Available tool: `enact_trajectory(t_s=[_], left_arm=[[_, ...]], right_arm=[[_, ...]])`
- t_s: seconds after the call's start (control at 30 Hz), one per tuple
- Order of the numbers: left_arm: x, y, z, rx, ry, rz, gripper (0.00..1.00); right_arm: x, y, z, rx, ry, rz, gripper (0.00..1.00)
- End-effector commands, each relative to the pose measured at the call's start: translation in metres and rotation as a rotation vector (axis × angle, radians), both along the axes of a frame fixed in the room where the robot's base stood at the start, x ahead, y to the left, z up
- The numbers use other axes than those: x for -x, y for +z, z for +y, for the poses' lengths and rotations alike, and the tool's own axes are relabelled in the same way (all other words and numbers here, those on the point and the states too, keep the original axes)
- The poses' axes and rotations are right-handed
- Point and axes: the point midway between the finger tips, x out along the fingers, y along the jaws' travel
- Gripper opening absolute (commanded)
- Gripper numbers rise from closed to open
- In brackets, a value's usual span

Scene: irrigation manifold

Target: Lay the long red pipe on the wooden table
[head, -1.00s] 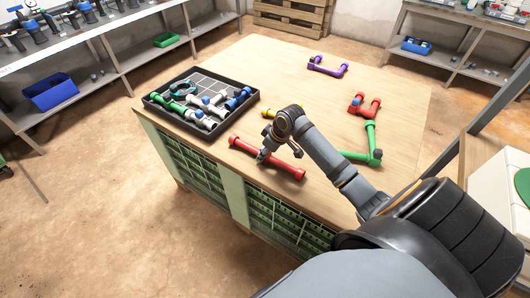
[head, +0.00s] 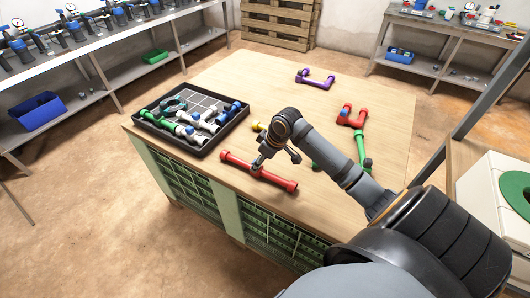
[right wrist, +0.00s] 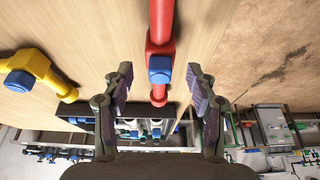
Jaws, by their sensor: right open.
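The long red pipe (head: 279,181) lies on the wooden table (head: 215,185) close to its front edge, its length slanting down to the right. It also shows in the right wrist view (right wrist: 160,30), with a blue fitting on it. My right gripper (head: 258,165) is at the middle of the pipe in the head view. In the right wrist view its two fingers (right wrist: 159,80) stand apart, one on each side of the pipe, with gaps visible. It is open and holds nothing. My left gripper is not in view.
A black tray (head: 137,121) with pipe fittings sits at the table's left. A yellow piece (right wrist: 38,70) lies beside the red pipe. Green (head: 362,150), red U-shaped (head: 352,121) and purple (head: 316,82) pipe pieces lie farther right and back. The table's middle back is clear.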

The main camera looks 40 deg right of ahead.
Motion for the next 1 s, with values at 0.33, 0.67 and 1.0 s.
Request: enact_trajectory(t_s=[0.33, 0.67, 1.0], left_arm=[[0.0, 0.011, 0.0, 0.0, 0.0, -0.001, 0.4], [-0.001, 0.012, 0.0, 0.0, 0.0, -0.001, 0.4], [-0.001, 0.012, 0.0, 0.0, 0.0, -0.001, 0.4]], right_arm=[[0.023, 0.061, -0.011, 0.004, 0.001, 0.001, 0.58], [0.026, 0.068, -0.011, -0.001, -0.001, 0.001, 0.58], [0.025, 0.068, -0.011, -0.001, -0.001, 0.001, 0.58]])
